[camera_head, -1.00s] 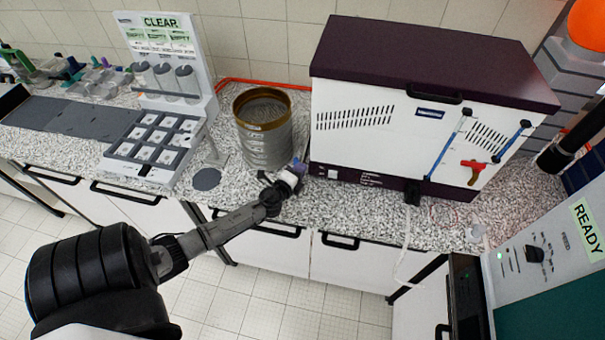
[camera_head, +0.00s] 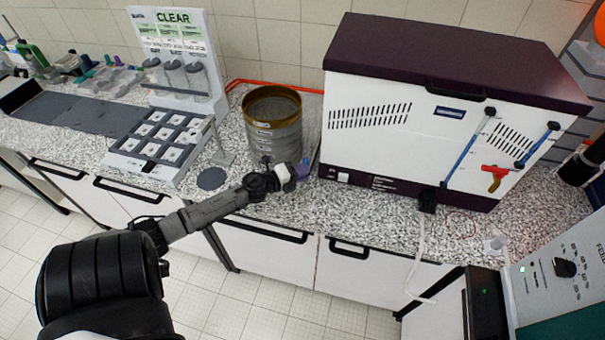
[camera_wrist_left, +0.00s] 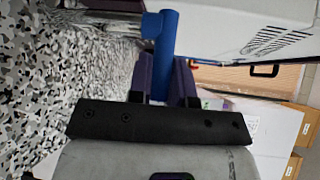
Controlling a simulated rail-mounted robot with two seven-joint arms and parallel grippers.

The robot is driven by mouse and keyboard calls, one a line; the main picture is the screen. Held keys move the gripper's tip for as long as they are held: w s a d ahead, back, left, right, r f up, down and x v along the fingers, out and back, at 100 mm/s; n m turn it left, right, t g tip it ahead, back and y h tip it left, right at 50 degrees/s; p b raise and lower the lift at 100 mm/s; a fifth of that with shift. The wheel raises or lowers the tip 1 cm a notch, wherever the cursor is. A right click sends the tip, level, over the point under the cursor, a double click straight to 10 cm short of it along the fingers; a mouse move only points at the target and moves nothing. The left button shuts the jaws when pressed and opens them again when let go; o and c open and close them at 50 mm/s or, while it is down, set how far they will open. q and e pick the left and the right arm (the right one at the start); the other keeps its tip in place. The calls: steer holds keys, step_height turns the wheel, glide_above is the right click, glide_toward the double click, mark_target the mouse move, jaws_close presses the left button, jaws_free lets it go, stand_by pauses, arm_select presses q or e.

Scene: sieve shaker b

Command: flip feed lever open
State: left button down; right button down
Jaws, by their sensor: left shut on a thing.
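A blue handle (camera_wrist_left: 163,55), which I take to be the feed lever, stands between the two purple fingers of my left gripper (camera_wrist_left: 166,82) in the left wrist view. The gripper is shut on it. In the head view the left gripper (camera_head: 303,170) is at the lower left corner of the white machine with the dark purple top (camera_head: 388,137), just right of the sieve stack (camera_head: 273,135). There the gripper and machine edge mostly hide the handle. My right gripper is not in view.
A red lever (camera_head: 495,176) and blue rods (camera_head: 468,150) are on the machine's front. A grey sample rack (camera_head: 112,167) and a CLEAR sign board (camera_head: 172,18) stand left. A control panel (camera_head: 540,275) is at lower right. Speckled counter (camera_head: 300,215) is free along the front.

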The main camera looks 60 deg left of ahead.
arm_select(q)
steer(key=c, duration=1.1)
jaws_free()
steer(key=shift+o, duration=0.2)
steer(key=s+r, duration=0.2)
steer(key=s, duration=1.1)
steer(key=shift+s+d+b, duration=0.25)
steer(key=shift+s+b, duration=0.05)
steer(key=shift+s, duration=0.05)
